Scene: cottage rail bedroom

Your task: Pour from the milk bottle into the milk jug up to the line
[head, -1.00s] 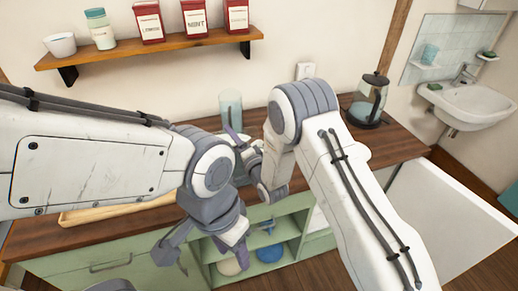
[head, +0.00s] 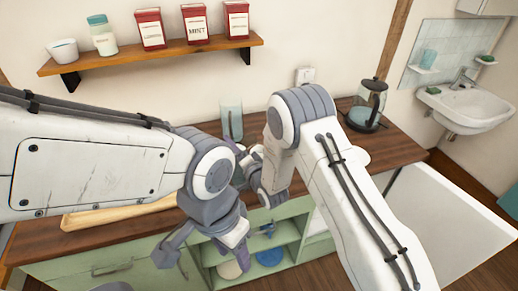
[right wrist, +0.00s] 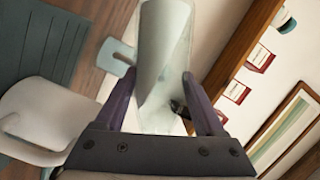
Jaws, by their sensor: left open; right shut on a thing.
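The clear milk bottle (right wrist: 165,60) holds white milk and is between the fingers of my right gripper (right wrist: 159,80), which is shut on it. The milk surface slants across the glass, so the bottle is tilted. In the head view it shows as pale glass (head: 231,122) above the counter. A pale blue-grey piece (right wrist: 116,56) with a handle-like opening lies beyond the left finger; it may be the milk jug, but its mouth and line cannot be made out. My left gripper (head: 205,252) is open and empty, low before the cabinet. My arms hide the counter's middle.
The wooden counter (head: 400,148) carries a glass kettle (head: 368,105) at the right and a long wooden object (head: 115,214) at the left. A wall shelf (head: 150,56) holds red tins and jars. Green open shelves (head: 288,232) lie below. A sink (head: 465,100) is at the right.

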